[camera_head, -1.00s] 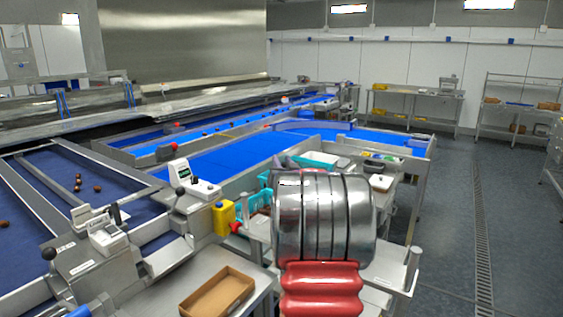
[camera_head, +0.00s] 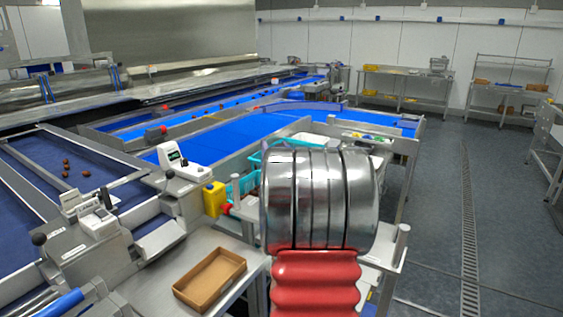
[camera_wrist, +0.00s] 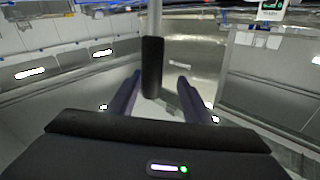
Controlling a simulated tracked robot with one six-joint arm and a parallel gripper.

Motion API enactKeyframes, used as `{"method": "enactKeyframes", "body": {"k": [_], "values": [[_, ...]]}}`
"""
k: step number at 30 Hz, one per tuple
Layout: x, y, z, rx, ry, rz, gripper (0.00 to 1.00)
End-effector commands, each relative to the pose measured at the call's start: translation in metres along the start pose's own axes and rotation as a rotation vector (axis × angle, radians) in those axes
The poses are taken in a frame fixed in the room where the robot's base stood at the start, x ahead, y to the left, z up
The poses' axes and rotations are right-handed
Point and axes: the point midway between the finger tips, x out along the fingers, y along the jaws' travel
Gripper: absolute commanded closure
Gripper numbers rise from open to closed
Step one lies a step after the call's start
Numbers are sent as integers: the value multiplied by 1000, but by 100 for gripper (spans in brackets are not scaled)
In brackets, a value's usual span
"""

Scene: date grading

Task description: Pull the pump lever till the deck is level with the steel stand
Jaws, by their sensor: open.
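A black grip on a pale metal rod, which looks like the pump lever (camera_wrist: 153,68), stands upright in the wrist view. My gripper (camera_wrist: 160,79) is open, its two dark fingers apart on either side of the grip's lower part in the picture. I cannot tell how deep the grip is between them; no contact shows. In the head view, my steel and red arm fills the front centre and hides the gripper and the lever. I cannot pick out the deck or the steel stand for sure, so their relative heights cannot be told.
A cardboard tray (camera_head: 210,280) lies on a steel table left of my arm. A yellow box (camera_head: 214,200) and blue belts (camera_head: 225,143) stand behind it. Grading lanes with several dates are at left. Open grey floor (camera_head: 430,200) with a drain lies at right.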

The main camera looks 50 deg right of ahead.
Motion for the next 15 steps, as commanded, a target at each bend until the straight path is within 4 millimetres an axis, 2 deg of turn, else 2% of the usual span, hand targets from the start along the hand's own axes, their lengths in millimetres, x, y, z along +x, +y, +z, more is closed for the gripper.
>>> {"method": "enactKeyframes", "body": {"k": [15], "values": [[-80,0,1,0,0,1,55]]}}
